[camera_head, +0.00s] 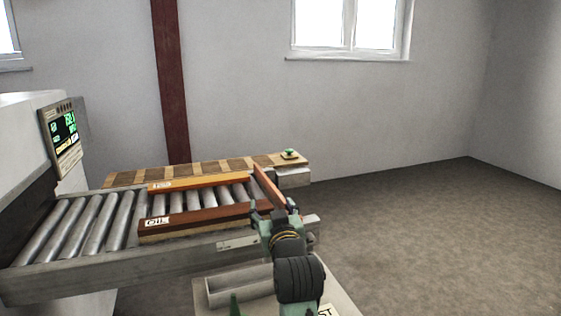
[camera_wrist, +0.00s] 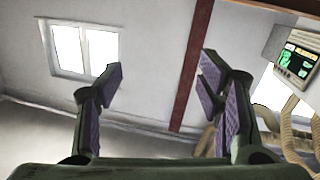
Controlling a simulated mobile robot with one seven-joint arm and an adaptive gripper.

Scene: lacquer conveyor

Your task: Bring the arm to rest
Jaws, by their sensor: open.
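My gripper (camera_head: 272,208) is in front of the right end of the roller conveyor (camera_head: 120,215) in the head view. In the wrist view my gripper (camera_wrist: 160,82) is open, its two purple-padded fingers wide apart with nothing between them. The wrist camera looks toward the wall and window, not down at the conveyor. A dark red-brown board (camera_head: 200,219) with a white label and an orange-brown board (camera_head: 200,183) lie on the rollers. Another reddish piece (camera_head: 267,185) shows just behind my fingers; whether it touches them I cannot tell.
A machine with a lit screen (camera_head: 64,133) stands at the left. A checkered wooden strip (camera_head: 200,171) runs behind the rollers, with a green button (camera_head: 290,153) at its right end. A grey tray (camera_head: 240,287) is below, partly hidden by my arm. The floor (camera_head: 440,230) at the right is clear.

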